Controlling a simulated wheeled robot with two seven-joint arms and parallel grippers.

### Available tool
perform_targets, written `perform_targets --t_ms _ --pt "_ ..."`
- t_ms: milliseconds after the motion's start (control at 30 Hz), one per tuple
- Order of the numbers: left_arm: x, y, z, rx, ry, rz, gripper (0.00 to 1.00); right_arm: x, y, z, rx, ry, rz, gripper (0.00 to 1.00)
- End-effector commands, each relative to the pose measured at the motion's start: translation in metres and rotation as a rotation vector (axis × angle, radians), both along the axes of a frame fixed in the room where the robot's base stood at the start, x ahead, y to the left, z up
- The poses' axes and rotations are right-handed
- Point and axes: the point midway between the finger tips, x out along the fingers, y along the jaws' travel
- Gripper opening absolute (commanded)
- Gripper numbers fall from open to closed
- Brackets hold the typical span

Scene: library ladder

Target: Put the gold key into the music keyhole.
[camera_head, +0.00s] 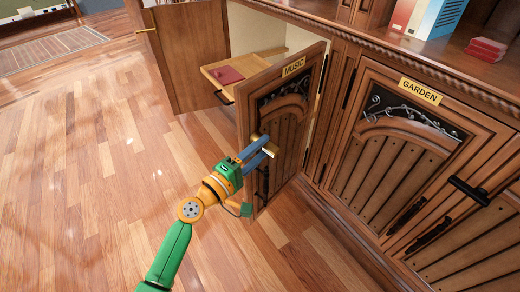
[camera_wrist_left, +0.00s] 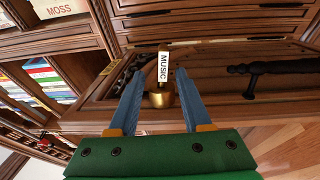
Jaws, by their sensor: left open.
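The cabinet door with the gold MUSIC plate (camera_head: 293,67) stands partly open. My left gripper (camera_head: 262,147) is at the front of this door, above its black handle. Its two blue fingers are apart, one on each side of a gold piece. In the left wrist view, a gold fitting (camera_wrist_left: 161,97) with a round base sits between the spread fingers (camera_wrist_left: 158,85), with a gap on both sides. A white MUSIC label (camera_wrist_left: 164,74) shows just beyond it. I cannot tell whether this gold piece is the key, the keyhole fitting, or both together. My right gripper is out of view.
The GARDEN door (camera_head: 395,150) is closed at the right, with black handles. Behind the open door, a wooden drawer or tray (camera_head: 240,70) holds a dark red item (camera_head: 226,75). Books (camera_head: 428,15) stand on the shelf above. The wooden floor (camera_head: 90,170) at the left is clear.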

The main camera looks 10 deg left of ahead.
Motion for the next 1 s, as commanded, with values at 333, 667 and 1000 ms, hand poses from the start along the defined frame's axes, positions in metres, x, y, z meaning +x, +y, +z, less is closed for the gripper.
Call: perform_targets --t_ms 333,667,1000 --pt "-0.044 0.031 -0.005 0.003 0.002 0.000 0.49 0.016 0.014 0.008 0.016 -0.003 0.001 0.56" --pt "-0.058 0.041 -0.003 0.000 0.000 0.000 0.49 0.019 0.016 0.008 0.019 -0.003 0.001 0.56" --pt "-0.058 0.041 -0.006 0.007 0.003 0.003 0.49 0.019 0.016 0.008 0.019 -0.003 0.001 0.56"
